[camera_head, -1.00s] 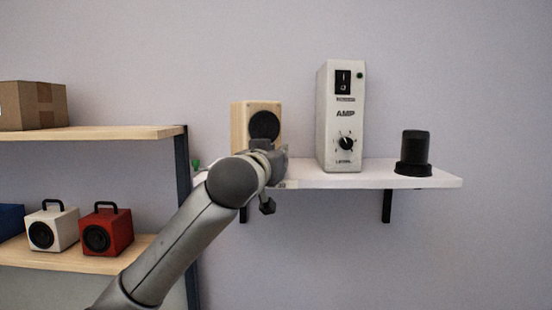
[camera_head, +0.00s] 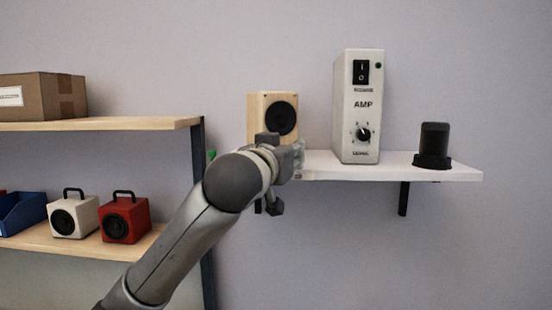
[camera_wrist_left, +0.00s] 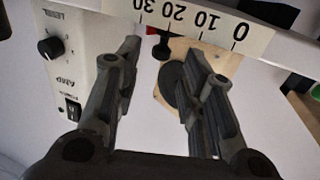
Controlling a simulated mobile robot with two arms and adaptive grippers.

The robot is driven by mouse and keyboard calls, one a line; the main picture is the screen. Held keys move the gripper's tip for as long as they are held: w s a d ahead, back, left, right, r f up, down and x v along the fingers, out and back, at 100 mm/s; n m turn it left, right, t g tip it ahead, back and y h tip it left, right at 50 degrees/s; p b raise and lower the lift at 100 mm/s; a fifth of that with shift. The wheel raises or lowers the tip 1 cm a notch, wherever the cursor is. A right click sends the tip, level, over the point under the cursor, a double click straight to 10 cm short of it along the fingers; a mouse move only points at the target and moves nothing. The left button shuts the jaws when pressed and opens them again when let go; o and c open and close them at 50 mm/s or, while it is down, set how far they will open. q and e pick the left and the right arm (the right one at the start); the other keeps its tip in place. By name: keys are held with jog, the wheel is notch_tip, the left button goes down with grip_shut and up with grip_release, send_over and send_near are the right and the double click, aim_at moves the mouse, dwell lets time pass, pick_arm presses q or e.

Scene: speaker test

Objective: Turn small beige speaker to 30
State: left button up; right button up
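The small beige speaker (camera_head: 259,103), with a round black cone, stands upright at the left end of the white wall shelf (camera_head: 400,170). My left arm hides its lower part in the head view. In the left wrist view, which looks upside down, the speaker (camera_wrist_left: 233,62) shows behind the fingers, its black cone (camera_wrist_left: 172,84) between them. A white scale strip (camera_wrist_left: 208,30) marked 0, 10, 20, 30 runs in front of it. My left gripper (camera_wrist_left: 161,50) is open, with nothing visibly held. Contact with the speaker cannot be told. My right gripper is not in view.
A white amp (camera_head: 348,110) with switch and knob stands right of the speaker, a black cylinder (camera_head: 434,142) further right. The left rack holds a cardboard box (camera_head: 45,98), a white speaker (camera_head: 85,215), a red speaker (camera_head: 131,216) and a blue bin (camera_head: 22,214).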

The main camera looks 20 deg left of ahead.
pick_arm(q)
jog(key=s, duration=0.7)
jog(key=shift+w, duration=0.1)
